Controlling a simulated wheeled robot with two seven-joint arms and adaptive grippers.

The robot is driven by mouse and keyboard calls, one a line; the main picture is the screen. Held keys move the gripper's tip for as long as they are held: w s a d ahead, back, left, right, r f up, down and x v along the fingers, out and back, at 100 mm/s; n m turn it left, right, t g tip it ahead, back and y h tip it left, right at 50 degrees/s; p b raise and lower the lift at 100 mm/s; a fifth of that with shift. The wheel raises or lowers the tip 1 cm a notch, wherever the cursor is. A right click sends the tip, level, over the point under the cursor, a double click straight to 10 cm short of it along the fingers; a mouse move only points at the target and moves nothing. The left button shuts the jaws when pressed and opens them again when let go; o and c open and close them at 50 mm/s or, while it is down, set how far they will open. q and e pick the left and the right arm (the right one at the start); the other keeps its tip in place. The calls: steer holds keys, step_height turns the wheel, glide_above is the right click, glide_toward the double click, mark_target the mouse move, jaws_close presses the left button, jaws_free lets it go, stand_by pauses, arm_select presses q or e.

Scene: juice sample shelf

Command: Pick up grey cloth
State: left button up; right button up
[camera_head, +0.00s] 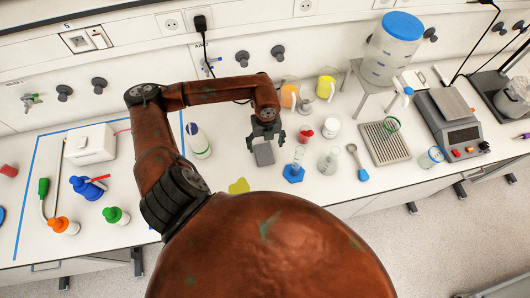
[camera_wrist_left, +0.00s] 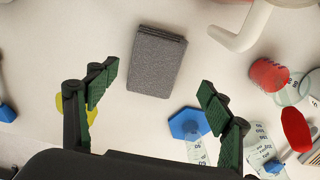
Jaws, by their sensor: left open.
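The grey cloth (camera_head: 264,154) is a small folded rectangular stack lying flat on the white bench. In the left wrist view the cloth (camera_wrist_left: 157,62) is near the top middle, speckled dark grey, beyond the fingertips. My left gripper (camera_head: 266,133) is above the cloth's far side in the head view. In the left wrist view its green-padded fingers (camera_wrist_left: 158,82) are wide apart, with nothing between them, and no contact with the cloth shows. My right gripper is in neither view.
A blue-based cylinder (camera_head: 293,173), a red-capped container (camera_head: 305,134) and an orange bottle (camera_head: 289,96) stand right of the cloth. A white bottle (camera_head: 198,141) stands left. A yellow patch (camera_head: 239,186) lies nearer the front edge. Bench around the cloth's left is clear.

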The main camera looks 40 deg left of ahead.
mark_target(265, 152)
arm_select(q)
steer(key=f, duration=0.2)
steer(key=f+p, duration=0.1)
steer(key=shift+s+a+f, duration=0.1)
steer(key=shift+s+f, duration=0.2)
steer(key=shift+f, duration=0.65)
steer(key=shift+c, duration=0.4)
steer(key=c, duration=1.1)
steer(key=shift+r, duration=0.1)
